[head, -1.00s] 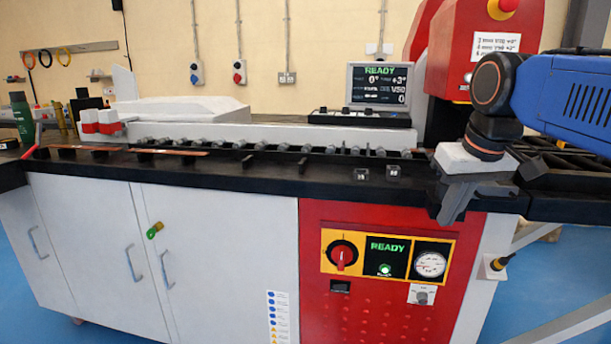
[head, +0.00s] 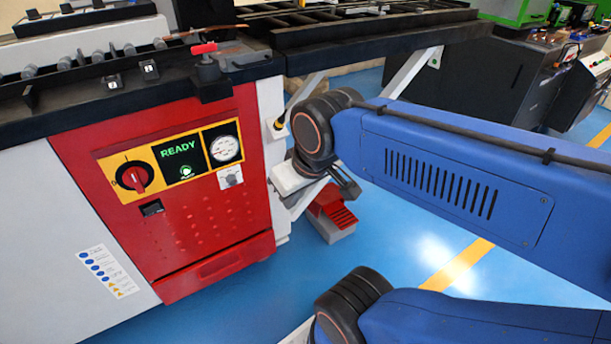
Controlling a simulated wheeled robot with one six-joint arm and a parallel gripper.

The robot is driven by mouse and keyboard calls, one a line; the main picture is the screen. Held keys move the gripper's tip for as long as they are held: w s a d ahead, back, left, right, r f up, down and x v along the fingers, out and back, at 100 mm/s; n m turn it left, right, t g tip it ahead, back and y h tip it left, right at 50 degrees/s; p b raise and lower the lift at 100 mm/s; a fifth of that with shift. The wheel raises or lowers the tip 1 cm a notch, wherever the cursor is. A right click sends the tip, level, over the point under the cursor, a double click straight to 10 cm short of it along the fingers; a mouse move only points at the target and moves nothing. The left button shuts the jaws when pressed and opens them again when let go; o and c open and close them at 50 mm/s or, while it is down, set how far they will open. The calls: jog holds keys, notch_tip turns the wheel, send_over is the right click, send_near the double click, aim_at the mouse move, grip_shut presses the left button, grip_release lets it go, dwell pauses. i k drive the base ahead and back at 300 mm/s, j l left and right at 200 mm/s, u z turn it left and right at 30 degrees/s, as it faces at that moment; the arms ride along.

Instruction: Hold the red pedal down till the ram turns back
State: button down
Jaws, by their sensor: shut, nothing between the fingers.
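The red pedal (head: 338,213) sits on a grey base on the blue floor, just right of the machine's red cabinet. Its ridged red top shows; its back part is hidden behind my gripper. My gripper (head: 351,188) is shut and empty. In the picture it overlaps the pedal's upper edge; I cannot tell whether it touches the pedal. The pedal does not look clearly pressed or raised. The ram is not in view.
The red cabinet (head: 165,215) stands to the left, with a red rotary switch (head: 132,178) and a gauge (head: 225,148). A white diagonal brace (head: 414,75) rises under the black bed. Blue floor is clear in front of the pedal. A dark machine (head: 500,85) stands behind right.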

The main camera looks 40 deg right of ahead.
aim_at(342, 218)
jog(key=z, duration=1.15)
